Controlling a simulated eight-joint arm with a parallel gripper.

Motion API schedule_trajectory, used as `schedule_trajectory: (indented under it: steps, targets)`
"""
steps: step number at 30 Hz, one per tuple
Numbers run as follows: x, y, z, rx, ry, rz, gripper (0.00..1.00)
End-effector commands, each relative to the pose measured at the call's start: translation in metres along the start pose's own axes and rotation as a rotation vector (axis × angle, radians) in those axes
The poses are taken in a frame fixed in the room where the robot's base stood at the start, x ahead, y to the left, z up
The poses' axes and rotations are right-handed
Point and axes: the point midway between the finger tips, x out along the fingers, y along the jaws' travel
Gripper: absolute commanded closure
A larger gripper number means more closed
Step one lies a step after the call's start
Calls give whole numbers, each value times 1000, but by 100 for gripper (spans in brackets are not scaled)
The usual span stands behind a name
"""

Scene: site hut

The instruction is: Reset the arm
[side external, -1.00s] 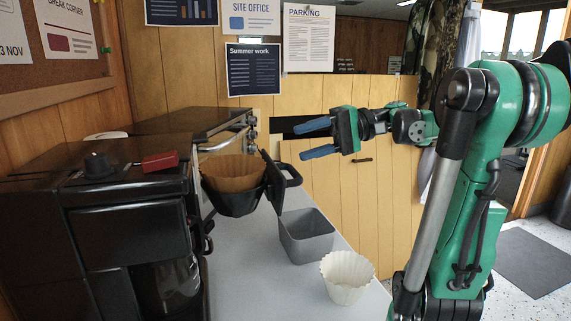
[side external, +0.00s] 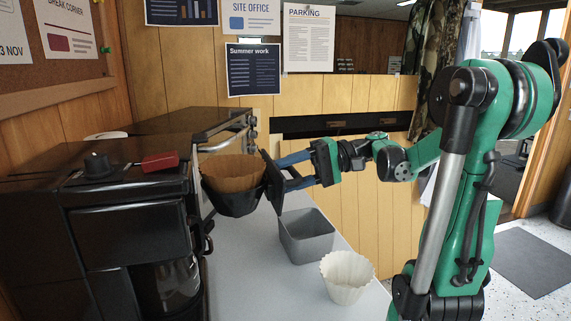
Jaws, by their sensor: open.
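My gripper (side external: 295,172), green and black with two blue fingers, is at the right of the filter basket (side external: 237,203). Its jaws are open, with one finger above the other, and the fingertips are at the basket's black handle (side external: 277,180). I cannot tell whether they touch it. The black basket holds a brown paper filter (side external: 234,172) and sits out at the front of the coffee machine (side external: 130,218).
A grey bin (side external: 307,237) stands on the light counter (side external: 245,280) below my gripper. A white fluted paper filter (side external: 347,278) stands nearer the front. A red block (side external: 160,162) and a black knob (side external: 98,165) are on top of the machine. The glass carafe (side external: 170,288) is underneath.

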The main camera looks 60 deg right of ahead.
Motion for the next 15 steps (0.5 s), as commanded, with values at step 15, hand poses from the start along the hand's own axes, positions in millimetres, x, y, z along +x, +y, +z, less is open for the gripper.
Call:
schedule_trajectory:
  steps: [15]
  targets:
    - [-42, -34, -1, -1, 4, -1, 54]
